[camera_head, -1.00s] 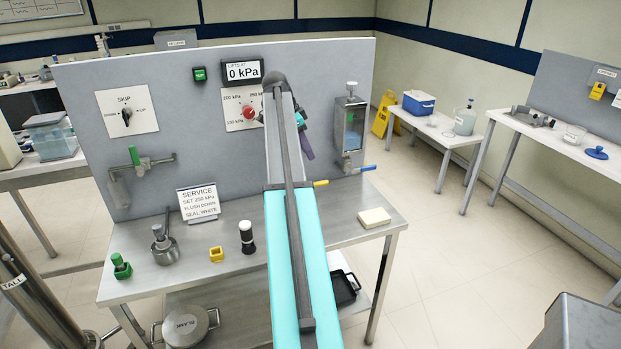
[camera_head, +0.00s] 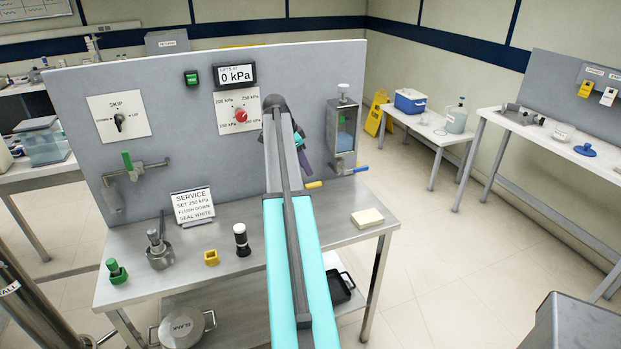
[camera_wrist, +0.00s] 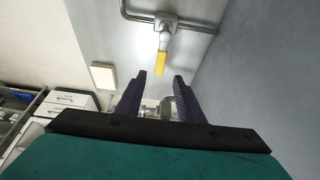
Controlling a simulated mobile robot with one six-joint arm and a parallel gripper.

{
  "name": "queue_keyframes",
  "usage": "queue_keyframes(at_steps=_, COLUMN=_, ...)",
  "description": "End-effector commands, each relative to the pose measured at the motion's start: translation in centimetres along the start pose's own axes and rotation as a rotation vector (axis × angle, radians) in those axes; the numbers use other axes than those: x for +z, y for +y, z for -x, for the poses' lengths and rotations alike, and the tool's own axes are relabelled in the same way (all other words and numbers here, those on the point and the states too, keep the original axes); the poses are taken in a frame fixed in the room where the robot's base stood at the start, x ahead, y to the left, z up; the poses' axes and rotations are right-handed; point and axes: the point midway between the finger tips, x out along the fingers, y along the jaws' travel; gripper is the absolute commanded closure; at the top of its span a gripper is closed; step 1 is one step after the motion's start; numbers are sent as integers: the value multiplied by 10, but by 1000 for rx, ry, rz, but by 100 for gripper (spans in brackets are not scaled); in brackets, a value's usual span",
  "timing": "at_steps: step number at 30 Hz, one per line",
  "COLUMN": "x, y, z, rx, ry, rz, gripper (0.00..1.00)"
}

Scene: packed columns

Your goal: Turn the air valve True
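A valve with a yellow lever (camera_wrist: 160,62) on a bent metal pipe (camera_wrist: 136,16) shows in the wrist view. The lever's tip also shows in the head view (camera_head: 314,184), just right of my arm. No label marks it as the air valve. My gripper (camera_wrist: 160,80) has two purple fingers, apart and empty. The lever lies in line with the gap between them, seemingly beyond the tips. In the head view my gripper (camera_head: 305,162) is mostly hidden behind my teal arm. A green-handled valve (camera_head: 128,160) sits on the panel at the left.
The grey panel holds a 0 kPa display (camera_head: 236,75), a red-knobbed pressure dial (camera_head: 240,115) and a SKIP dial (camera_head: 118,120). A dispenser (camera_head: 343,130) with a blue lever (camera_head: 360,170) below stands right of my gripper. A cream block (camera_head: 367,217) lies on the bench's right end.

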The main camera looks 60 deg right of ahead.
Motion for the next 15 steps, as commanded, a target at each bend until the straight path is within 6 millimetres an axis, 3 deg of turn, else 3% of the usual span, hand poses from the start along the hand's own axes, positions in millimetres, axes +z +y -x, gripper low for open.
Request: queue_keyframes(at_steps=15, x=0, y=0, z=-59, rx=1, ry=0, rz=1, gripper=66)
